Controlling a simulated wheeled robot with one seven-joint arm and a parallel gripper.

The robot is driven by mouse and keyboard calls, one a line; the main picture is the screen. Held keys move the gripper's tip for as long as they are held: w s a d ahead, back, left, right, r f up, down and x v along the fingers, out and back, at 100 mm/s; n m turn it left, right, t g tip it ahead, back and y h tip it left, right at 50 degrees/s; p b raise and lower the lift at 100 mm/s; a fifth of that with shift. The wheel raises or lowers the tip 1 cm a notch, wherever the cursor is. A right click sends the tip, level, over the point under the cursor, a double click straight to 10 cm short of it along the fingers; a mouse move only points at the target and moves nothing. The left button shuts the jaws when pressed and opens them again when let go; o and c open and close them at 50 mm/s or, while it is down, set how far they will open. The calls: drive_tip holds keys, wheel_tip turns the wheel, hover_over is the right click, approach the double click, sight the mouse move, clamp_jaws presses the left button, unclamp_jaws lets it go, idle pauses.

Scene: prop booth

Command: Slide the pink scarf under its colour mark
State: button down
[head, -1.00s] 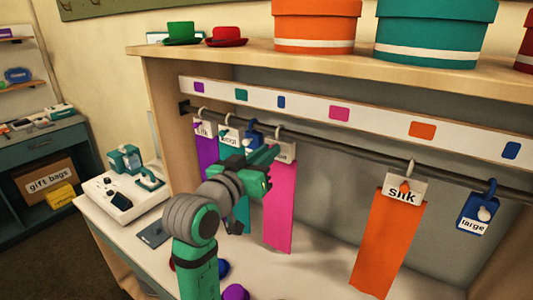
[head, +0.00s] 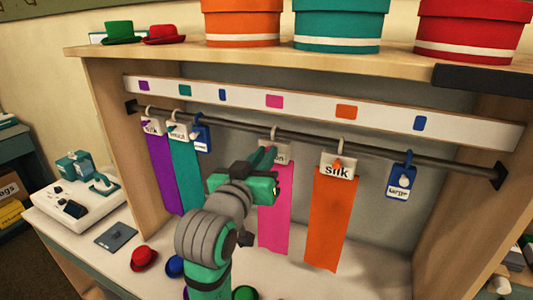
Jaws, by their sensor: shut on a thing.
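The pink scarf (head: 275,215) hangs from the dark rail (head: 235,128) by a hook with a pale card, partly hidden by my gripper. The pink colour mark (head: 273,101) is on the white strip above the rail, and the scarf's hook is almost straight below it in the head view. My gripper (head: 266,160) is shut at the card at the scarf's top; the exact contact is hidden behind the gripper.
Left of the scarf hang a purple scarf (head: 164,170), a teal scarf (head: 185,175) and a blue tag (head: 202,138). To the right are an orange scarf (head: 331,220) and a blue "large" tag (head: 401,182). The rail is clear on both sides of the pink scarf's hook.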

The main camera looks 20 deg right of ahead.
drive_tip(key=c, duration=1.7)
unclamp_jaws()
drive_tip(key=shift+a, duration=0.1)
drive_tip(key=v, duration=1)
drive_tip(key=shift+s+a, duration=0.2)
drive_tip(key=shift+s, duration=0.15)
